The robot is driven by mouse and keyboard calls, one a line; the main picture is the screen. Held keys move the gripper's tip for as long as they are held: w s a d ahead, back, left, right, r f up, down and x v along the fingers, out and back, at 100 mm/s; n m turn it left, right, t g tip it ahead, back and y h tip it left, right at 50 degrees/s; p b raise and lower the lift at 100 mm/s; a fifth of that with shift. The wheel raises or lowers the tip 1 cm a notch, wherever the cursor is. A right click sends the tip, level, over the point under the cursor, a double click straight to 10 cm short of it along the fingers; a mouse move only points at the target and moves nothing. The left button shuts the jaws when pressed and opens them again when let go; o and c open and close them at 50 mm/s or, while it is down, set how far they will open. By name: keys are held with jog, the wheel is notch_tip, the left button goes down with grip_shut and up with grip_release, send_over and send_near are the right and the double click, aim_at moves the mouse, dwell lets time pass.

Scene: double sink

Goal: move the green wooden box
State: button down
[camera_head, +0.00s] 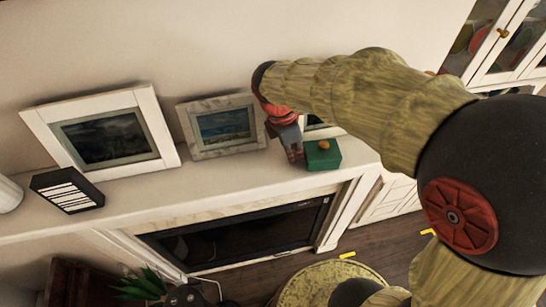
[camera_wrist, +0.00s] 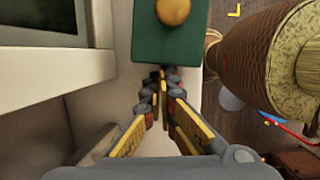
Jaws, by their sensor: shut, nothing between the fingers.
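The green box (camera_head: 322,155) sits on the white mantel shelf (camera_head: 236,178) near its right end. A round orange-brown knob (camera_head: 324,145) is on its top. In the wrist view the green box (camera_wrist: 168,45) and its knob (camera_wrist: 173,11) lie straight ahead of the fingertips. My gripper (camera_head: 294,155) is shut and empty, just left of the box in the head view. In the wrist view my gripper (camera_wrist: 163,75) has its tips together, close to the near edge of the box. I cannot tell whether they touch it.
Two framed pictures, a larger one (camera_head: 105,141) and a smaller one (camera_head: 222,127), lean at the wall. Another frame is partly hidden behind my gripper. A black-and-white box (camera_head: 67,190) stands at left. The shelf's front edge is close to the green box. The shelf's middle is clear.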

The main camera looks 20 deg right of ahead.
aim_at(336, 143)
jog(key=d+p, duration=0.1)
jog(key=d, duration=1.1)
jog(key=shift+s+d, duration=0.15)
jog(key=shift+s, duration=0.05)
